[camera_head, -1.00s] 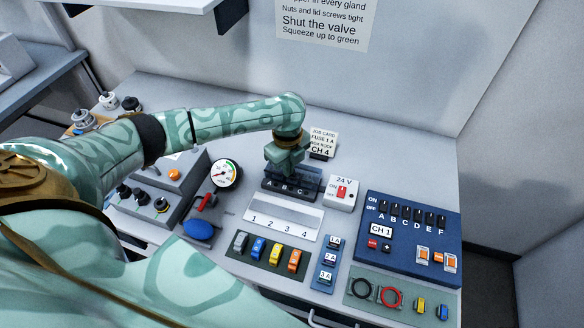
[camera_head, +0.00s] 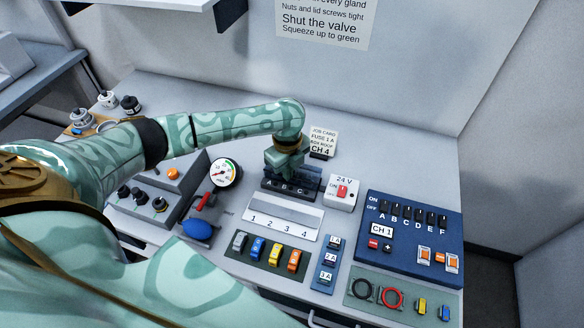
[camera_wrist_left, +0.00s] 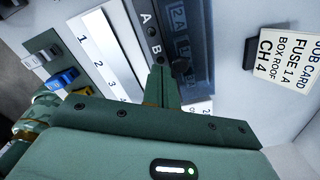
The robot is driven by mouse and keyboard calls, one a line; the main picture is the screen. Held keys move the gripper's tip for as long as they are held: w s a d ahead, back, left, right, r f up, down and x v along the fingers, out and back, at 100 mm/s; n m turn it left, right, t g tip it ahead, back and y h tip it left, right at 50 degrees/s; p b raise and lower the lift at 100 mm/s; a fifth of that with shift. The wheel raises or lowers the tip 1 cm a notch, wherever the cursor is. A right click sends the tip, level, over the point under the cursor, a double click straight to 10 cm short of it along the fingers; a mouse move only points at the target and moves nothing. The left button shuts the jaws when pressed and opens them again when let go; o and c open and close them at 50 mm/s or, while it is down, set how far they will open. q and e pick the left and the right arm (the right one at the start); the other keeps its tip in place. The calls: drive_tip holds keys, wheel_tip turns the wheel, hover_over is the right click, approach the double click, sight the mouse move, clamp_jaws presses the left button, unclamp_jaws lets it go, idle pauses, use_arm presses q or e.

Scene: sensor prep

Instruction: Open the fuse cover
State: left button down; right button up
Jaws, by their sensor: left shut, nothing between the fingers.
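The fuse block, lettered A, B, C (camera_head: 292,191), sits near the back of the bench. Its dark see-through fuse cover (camera_wrist_left: 185,28) shows in the left wrist view, with a 2A fuse label visible through it. My left gripper (camera_head: 283,172) is shut and empty, pointing down over the block. In the left wrist view its closed fingertips (camera_wrist_left: 160,72) are at the block's edge, close to the cover. I cannot tell whether they touch it. The gripper hides part of the block and cover in the head view. My right gripper is not in view.
A job card (camera_head: 322,141) stands behind the block, and a 24 V switch box (camera_head: 341,192) is on its right. A gauge (camera_head: 224,173) stands on the left.

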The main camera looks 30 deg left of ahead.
use_arm(q)
drive_tip(key=shift+f, duration=0.35)
